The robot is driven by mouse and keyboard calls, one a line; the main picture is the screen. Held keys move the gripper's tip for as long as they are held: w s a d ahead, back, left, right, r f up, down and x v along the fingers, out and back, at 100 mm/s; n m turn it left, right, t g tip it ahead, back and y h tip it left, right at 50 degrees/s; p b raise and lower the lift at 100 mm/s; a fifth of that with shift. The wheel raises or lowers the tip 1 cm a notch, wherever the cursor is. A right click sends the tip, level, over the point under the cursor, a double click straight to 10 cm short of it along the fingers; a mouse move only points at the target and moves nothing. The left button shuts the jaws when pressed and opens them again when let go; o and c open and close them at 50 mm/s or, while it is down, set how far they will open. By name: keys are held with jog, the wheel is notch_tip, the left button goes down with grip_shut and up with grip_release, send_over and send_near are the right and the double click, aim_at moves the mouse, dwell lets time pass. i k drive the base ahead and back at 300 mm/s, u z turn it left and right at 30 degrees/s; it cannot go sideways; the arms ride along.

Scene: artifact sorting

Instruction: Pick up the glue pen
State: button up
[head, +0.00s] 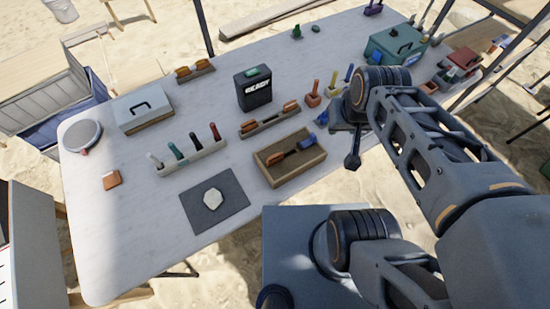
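A pale rack (192,158) on the table's near left holds several upright pen-like tools. They are a white one (154,160), a dark green one (176,151), a dark blue one (196,144) and a red one (215,131). I cannot tell which, if any, is the glue pen; no label is readable. My gripper (352,162) hangs above the table's near edge, right of the wooden tray and well apart from the rack. It is small and dark in the view, so whether its fingers are open is unclear.
A wooden tray (262,170) holds a brush and a blue-ended tool. A dark mat (238,210) bears a pale stone (213,199). A black box (254,98), a grey case (143,118) and a round device (83,134) stand around.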

aim_at(316, 81)
jog(key=k, duration=0.5)
jog(key=z, duration=1.35)
jog(key=i, duration=1.35)
jog(key=u, duration=2.75)
